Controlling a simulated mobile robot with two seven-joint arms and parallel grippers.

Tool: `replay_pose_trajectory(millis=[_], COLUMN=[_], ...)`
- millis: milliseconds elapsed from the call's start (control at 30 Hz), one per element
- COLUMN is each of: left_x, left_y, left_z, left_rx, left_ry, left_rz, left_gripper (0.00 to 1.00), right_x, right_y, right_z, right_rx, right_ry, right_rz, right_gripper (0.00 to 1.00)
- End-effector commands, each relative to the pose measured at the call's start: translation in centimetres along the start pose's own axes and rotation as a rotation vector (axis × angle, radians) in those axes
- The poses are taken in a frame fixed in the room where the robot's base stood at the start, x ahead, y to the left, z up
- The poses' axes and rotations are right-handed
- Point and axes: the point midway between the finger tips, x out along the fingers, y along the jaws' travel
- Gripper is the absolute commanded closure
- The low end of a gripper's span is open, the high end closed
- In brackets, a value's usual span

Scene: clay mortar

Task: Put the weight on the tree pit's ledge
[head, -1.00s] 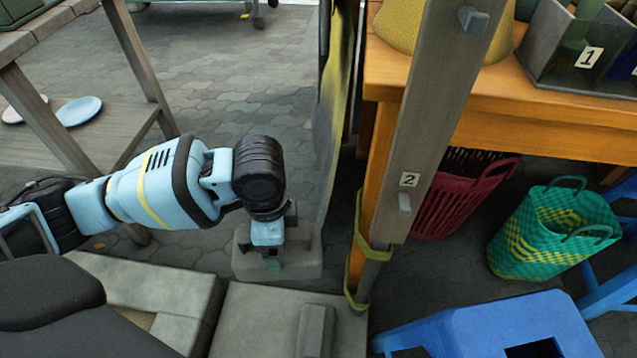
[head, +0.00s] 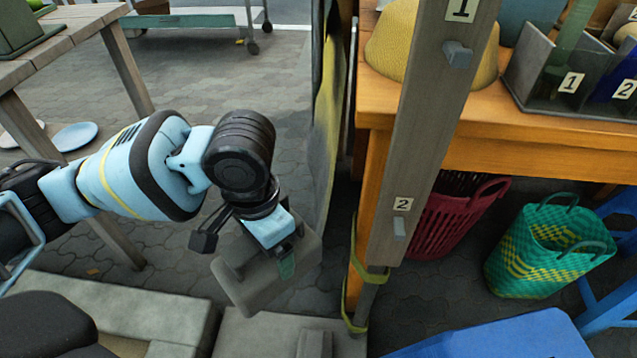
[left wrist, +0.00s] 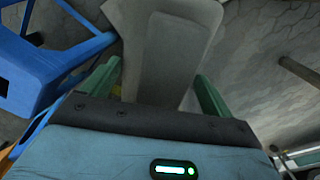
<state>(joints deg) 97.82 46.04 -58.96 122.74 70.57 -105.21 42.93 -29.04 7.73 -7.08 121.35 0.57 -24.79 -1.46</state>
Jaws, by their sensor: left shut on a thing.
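The weight is a grey block (head: 245,292). My left gripper (head: 284,258) is shut on it and holds it tilted, clear of the paving. In the left wrist view the weight (left wrist: 172,55) fills the space between the green fingers of my left gripper (left wrist: 158,85). The tree pit's ledge is a pale stone curb (head: 120,300) along the bottom left, with another flat section (head: 240,335) in front of the weight. The gripper hides part of the weight's top. My right gripper is not in view.
A wooden post (head: 425,130) stands right of the weight, and a hanging cloth (head: 325,130) is close behind it. A red basket (head: 450,220), a green woven bag (head: 545,250) and a blue stool (head: 500,340) are at right. A small block (head: 315,343) sits on the front ledge section.

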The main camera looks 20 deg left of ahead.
Motion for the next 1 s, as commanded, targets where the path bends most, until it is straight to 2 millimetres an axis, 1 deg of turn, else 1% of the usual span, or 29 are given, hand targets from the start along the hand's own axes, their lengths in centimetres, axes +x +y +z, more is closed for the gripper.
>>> replay_pose_trajectory(millis=[33, 100, 500, 700, 1000], left_x=[-0.9, -1.6, -4.8, -5.6, -5.9], left_y=[0.0, 0.0, 0.2, 0.3, 0.3], left_z=[-0.1, 0.1, 1.4, 1.8, 2.0], left_rx=[-0.029, -0.076, -0.324, -0.399, -0.428], left_ry=[0.013, 0.013, 0.012, 0.012, 0.009], left_rz=[-0.002, -0.003, -0.001, 0.000, 0.001], left_gripper=[0.85, 0.85, 0.85, 0.85, 0.85], right_x=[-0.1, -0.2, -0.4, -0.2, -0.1], right_y=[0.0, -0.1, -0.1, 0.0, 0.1], right_z=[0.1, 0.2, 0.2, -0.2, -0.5], right_rx=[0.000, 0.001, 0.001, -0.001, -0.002], right_ry=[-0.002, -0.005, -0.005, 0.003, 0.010], right_rz=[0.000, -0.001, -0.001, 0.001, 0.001], right_gripper=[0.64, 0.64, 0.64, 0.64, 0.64])
